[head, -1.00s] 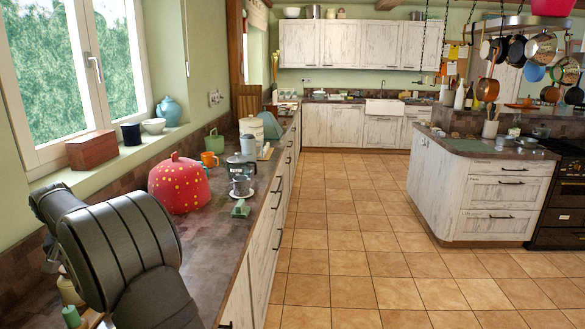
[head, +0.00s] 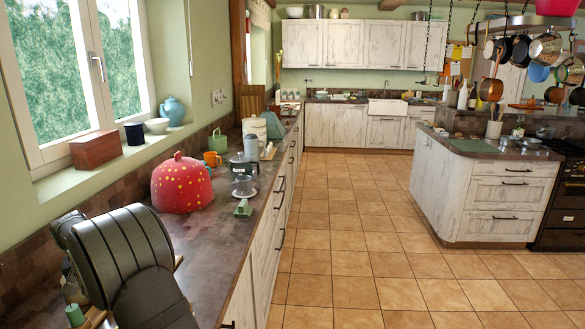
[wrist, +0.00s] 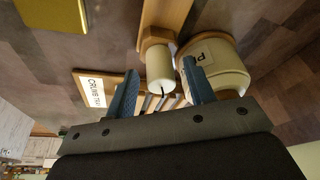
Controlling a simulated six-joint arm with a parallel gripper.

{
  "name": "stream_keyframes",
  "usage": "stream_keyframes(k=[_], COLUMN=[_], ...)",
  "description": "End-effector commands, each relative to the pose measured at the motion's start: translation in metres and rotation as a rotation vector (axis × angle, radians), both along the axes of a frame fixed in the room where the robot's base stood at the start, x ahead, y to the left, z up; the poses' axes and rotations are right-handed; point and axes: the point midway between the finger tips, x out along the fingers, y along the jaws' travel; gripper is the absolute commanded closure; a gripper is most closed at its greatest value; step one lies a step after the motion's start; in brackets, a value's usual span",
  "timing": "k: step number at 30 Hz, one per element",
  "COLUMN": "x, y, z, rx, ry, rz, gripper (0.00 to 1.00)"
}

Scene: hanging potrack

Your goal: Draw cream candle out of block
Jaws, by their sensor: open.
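The cream candle (wrist: 159,67), with a dark wick, stands in a hexagonal socket of a wooden block (wrist: 158,37) in the wrist view. My gripper (wrist: 160,66) is open, with one blue finger on each side of the candle in the picture. Gaps show between the candle and both fingers, and nothing is held. I cannot tell whether the fingertips reach down to the candle's height. In the head view my arm hides the candle; a green piece (head: 75,316) shows at the lower left.
A cream canister (wrist: 228,78) marked P stands close beside the right finger. A wooden tray labelled crumb tray (wrist: 97,91) lies left of the candle. A yellow item (wrist: 50,14) is at the upper left. A red spotted cover (head: 182,184) stands farther along the counter (head: 205,232).

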Motion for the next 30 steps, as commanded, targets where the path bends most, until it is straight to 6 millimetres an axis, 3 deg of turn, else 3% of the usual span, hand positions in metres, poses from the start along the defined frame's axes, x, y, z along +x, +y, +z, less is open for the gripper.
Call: stream_keyframes(k=[4,5,12,30], x=[0.0000,0.0000,-0.0001,0.0000], y=[0.0000,0.0000,0.0000,0.0003], z=[0.0001,0.0001,0.0003,0.0063], rx=[0.000,0.000,0.000,0.001], ry=[0.000,0.000,0.000,0.000], rz=[0.000,0.000,0.000,0.000], gripper=[0.51,0.55,1.00,1.00])
